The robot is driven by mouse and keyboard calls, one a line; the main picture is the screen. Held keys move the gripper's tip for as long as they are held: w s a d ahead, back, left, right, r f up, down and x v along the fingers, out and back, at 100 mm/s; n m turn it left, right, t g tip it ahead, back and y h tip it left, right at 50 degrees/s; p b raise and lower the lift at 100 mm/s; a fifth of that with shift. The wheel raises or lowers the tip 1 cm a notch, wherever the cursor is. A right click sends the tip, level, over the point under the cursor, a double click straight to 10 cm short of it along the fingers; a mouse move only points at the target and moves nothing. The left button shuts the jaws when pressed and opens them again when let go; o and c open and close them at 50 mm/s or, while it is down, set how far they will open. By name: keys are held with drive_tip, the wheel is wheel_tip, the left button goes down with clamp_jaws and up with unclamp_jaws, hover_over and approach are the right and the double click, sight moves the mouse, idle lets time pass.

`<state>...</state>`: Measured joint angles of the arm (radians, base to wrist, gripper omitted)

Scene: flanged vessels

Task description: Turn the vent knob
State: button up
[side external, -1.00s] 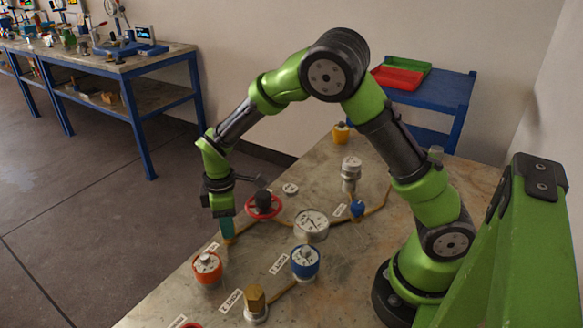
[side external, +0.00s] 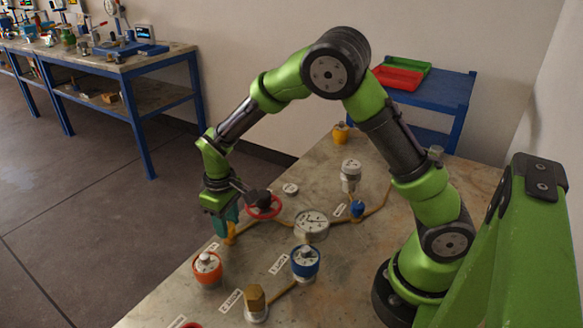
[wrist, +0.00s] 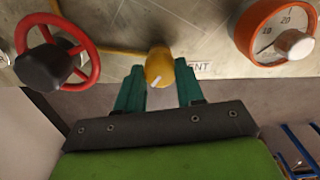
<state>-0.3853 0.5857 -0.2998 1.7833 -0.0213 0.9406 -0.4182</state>
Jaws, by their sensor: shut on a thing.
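The yellow vent knob (wrist: 158,64) sits between the two teal fingers of my gripper (wrist: 160,72) in the wrist view. A white pointer line on the knob is slanted. A partly covered label ending in "NT" (wrist: 200,67) lies beside it. In the side view my gripper (side external: 231,222) is low at the left edge of the bench. A bit of the yellow knob (side external: 229,233) shows below the fingers. My gripper is shut on the knob, and the fingers hide much of it in the side view.
A red handwheel (side external: 263,207) stands close behind my gripper. An orange dial (side external: 207,267) is in front, with a blue dial (side external: 305,262) and a round gauge (side external: 311,222) to the right. Yellow pipes run across the bench (side external: 350,270).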

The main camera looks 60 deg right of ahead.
drive_tip(key=m, duration=0.5)
drive_tip(key=shift+m, duration=0.3)
drive_tip(key=m, duration=0.4)
drive_tip(key=shift+m, duration=0.4)
drive_tip(key=o, duration=1)
drive_tip(key=shift+o, duration=0.2)
drive_tip(key=shift+r, duration=0.1)
wheel_tip(320, 180, up, 17)
